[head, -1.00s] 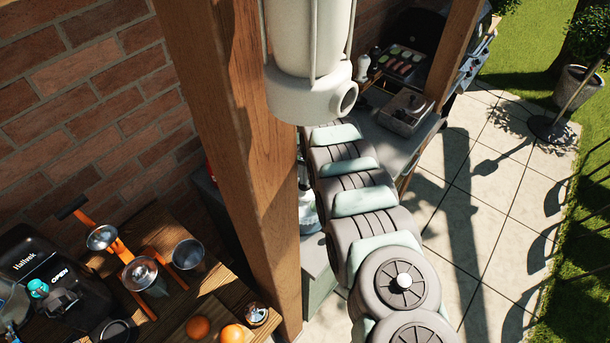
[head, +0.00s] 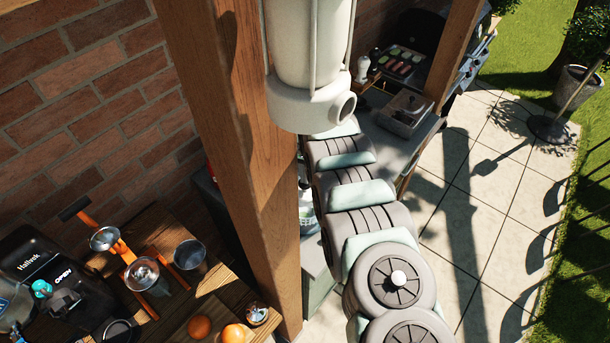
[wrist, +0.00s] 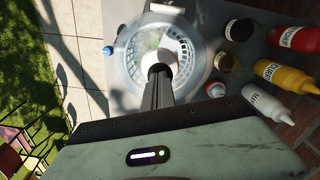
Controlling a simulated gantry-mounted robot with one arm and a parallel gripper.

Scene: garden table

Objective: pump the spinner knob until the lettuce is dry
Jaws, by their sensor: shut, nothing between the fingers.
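The salad spinner (wrist: 188,48) stands on a grey counter in the wrist view, its clear bowl showing a slotted basket. Green lettuce (wrist: 152,40) shows through the lid. The pale round spinner knob (wrist: 163,56) is at the centre of the lid. My gripper (wrist: 158,72) is shut and empty, with its dark fingertips over the knob, partly hiding it. I cannot tell if they touch it. In the head view only a sliver of the spinner (head: 306,208) shows between the wooden post and my arm; my gripper is hidden there.
Beside the spinner lie a red bottle (wrist: 300,38), a yellow bottle (wrist: 285,76) and a white bottle (wrist: 264,103). Small jars stand close to the bowl's right. A blue-capped item (wrist: 108,51) is at its left. A wooden post (head: 240,160) stands left of my arm.

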